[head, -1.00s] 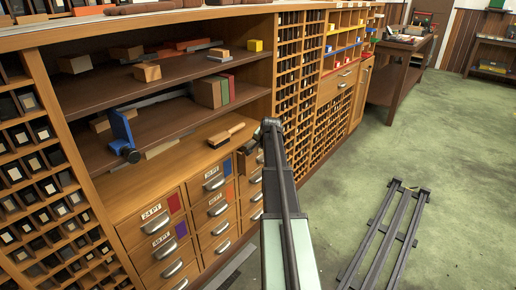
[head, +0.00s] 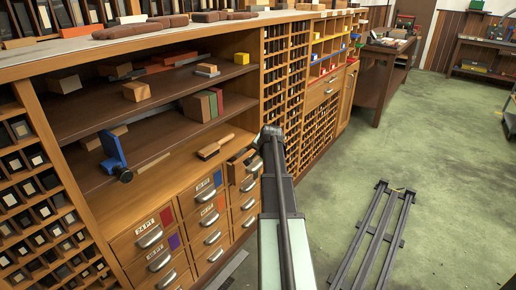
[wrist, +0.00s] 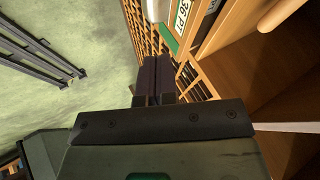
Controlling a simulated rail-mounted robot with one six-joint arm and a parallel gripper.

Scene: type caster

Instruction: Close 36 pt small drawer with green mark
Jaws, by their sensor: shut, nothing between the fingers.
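The 36 pt drawer shows its white label (wrist: 183,12) and green mark (wrist: 170,43) at the top of the wrist view. In the head view a small top-row drawer (head: 240,160), beside my arm, appears to stick out from the cabinet. Its label and mark are hidden there, so I cannot confirm it is the same drawer. My gripper (wrist: 158,72) is shut and empty. In the wrist picture its fingers lie just below and left of the green mark, and I cannot tell whether they touch the drawer. My arm hides the gripper in the head view.
Other small drawers (head: 150,238) with red, purple, blue and orange marks stand left of my arm. A wooden-handled brush (head: 215,146) lies on the ledge above. Type cases (head: 285,75) line the cabinet. A dark rack (head: 375,235) lies on the green floor at right.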

